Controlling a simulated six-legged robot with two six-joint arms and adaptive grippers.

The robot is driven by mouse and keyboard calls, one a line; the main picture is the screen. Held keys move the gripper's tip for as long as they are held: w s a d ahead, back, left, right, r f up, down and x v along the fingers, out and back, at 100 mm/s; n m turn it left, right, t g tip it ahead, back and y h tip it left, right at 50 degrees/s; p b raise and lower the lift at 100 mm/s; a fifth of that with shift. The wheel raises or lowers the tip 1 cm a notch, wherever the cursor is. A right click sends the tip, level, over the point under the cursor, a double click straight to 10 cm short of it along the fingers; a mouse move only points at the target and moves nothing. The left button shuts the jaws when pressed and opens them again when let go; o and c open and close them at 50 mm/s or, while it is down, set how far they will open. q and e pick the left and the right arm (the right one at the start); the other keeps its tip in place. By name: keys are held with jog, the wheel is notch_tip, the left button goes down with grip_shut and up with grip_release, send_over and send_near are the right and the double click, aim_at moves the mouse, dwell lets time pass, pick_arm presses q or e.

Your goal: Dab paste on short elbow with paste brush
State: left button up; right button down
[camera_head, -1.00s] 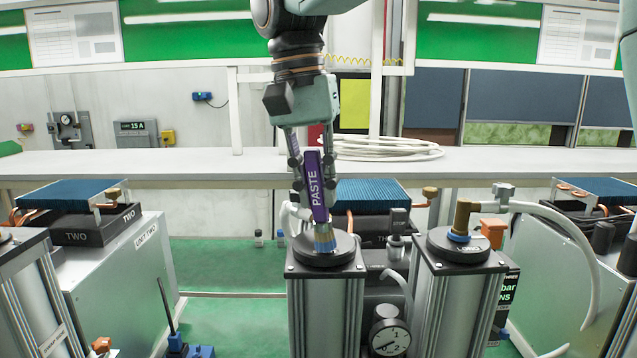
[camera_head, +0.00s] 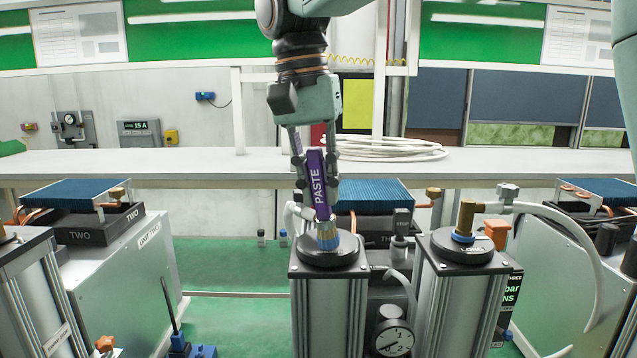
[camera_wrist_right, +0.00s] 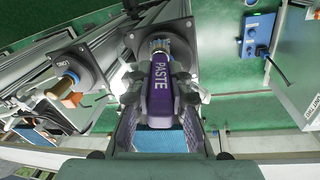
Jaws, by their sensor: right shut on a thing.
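My right gripper (camera_head: 315,172) is shut on the purple paste brush (camera_head: 318,186), marked PASTE, and holds it nearly upright, head down. The brush head (camera_head: 326,238) is over the black cap (camera_head: 343,258) of the middle column. In the right wrist view the brush (camera_wrist_right: 160,88) lies between the fingers, with a blue ring (camera_wrist_right: 161,42) beyond its tip. I cannot pick out a short elbow here; the brush covers the cap's middle. My left gripper is not in view.
The right column (camera_head: 459,305) stands close beside the middle one, with a pressure gauge (camera_head: 394,340) between them. A white hose (camera_head: 580,240) arcs at the right. Unit two (camera_head: 110,270) is at the left. Green floor shows between it and the middle column.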

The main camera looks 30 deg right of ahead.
jog(key=shift+s+d, duration=0.1)
jog(key=shift+d, duration=0.2)
jog(key=shift+w+a, duration=0.2)
jog(key=shift+a, duration=0.05)
jog(key=shift+s, duration=0.4)
